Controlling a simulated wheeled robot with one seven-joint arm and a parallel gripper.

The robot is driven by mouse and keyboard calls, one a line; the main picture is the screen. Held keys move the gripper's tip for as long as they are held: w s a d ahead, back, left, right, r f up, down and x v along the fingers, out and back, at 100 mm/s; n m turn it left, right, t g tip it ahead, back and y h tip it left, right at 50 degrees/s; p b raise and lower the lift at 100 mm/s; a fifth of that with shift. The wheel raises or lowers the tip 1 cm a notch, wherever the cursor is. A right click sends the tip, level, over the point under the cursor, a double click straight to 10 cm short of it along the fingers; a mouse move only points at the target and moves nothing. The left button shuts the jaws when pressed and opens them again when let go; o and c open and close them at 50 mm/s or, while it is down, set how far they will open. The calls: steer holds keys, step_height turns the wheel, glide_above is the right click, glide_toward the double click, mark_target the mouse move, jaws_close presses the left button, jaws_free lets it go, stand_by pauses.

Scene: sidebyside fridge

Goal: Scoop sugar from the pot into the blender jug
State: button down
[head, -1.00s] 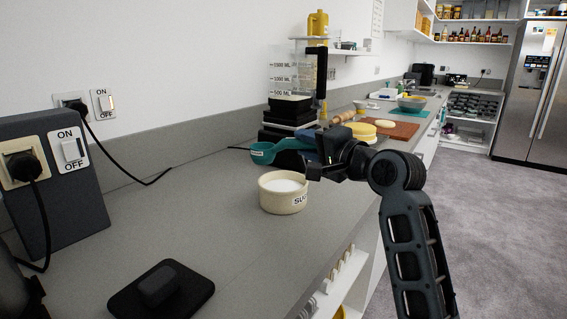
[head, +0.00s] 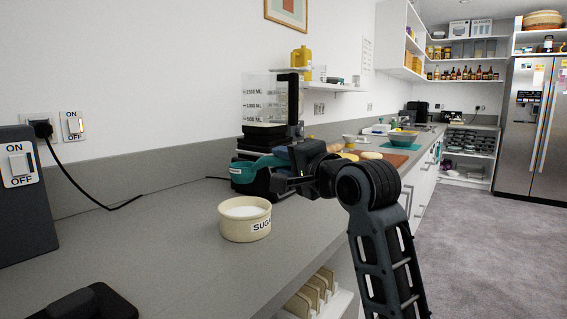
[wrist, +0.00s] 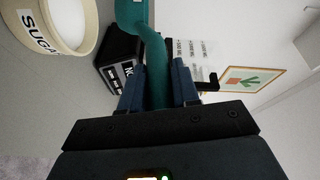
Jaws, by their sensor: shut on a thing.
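The cream sugar pot (head: 236,231) stands upright on the grey counter, with white sugar showing inside. It also shows at the upper left of the wrist view (wrist: 87,48). My gripper (head: 297,158) is shut on the handle of a teal scoop (head: 262,163), behind and above the pot and apart from it. In the wrist view the scoop's handle (wrist: 157,75) lies between the blue fingers. The scoop's bowl is cut off at the top there, so its contents are hidden. The clear blender jug (head: 262,103), with measuring marks and a black handle, stands behind the scoop.
The black blender base (head: 240,188) is partly hidden by the scoop and gripper. A dark box with a switch (head: 28,190) and a black pad (head: 95,303) are at the left. A cutting board (head: 390,157) lies farther back. The counter left of the pot is clear.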

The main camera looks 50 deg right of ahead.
mark_target(257, 163)
steer(key=shift+r+p, duration=0.15)
steer(key=shift+p, duration=0.6)
steer(key=shift+w+a+r+n+g+y+p, duration=0.15)
steer(key=shift+w+r+n+g+p, duration=0.55)
steer(key=shift+p, duration=2.7)
steer(key=shift+w+r+m+g+y+p, duration=0.2)
steer(key=shift+w+g+p, duration=1.05)
steer(key=shift+p, duration=2.1)
steer(key=shift+w+a+r+n+g+y+p, duration=0.2)
steer(key=shift+w+r+n+g+p, duration=0.55)
steer(key=shift+p, duration=2.65)
steer(key=shift+w+d+r+g, duration=0.1)
steer(key=shift+w+g, duration=1.1)
steer(key=shift+g, duration=0.3)
steer(key=shift+f+b, duration=1.15)
steer(key=shift+f, duration=2.25)
steer(key=shift+w+g, duration=0.2)
steer(key=shift+g, duration=0.1)
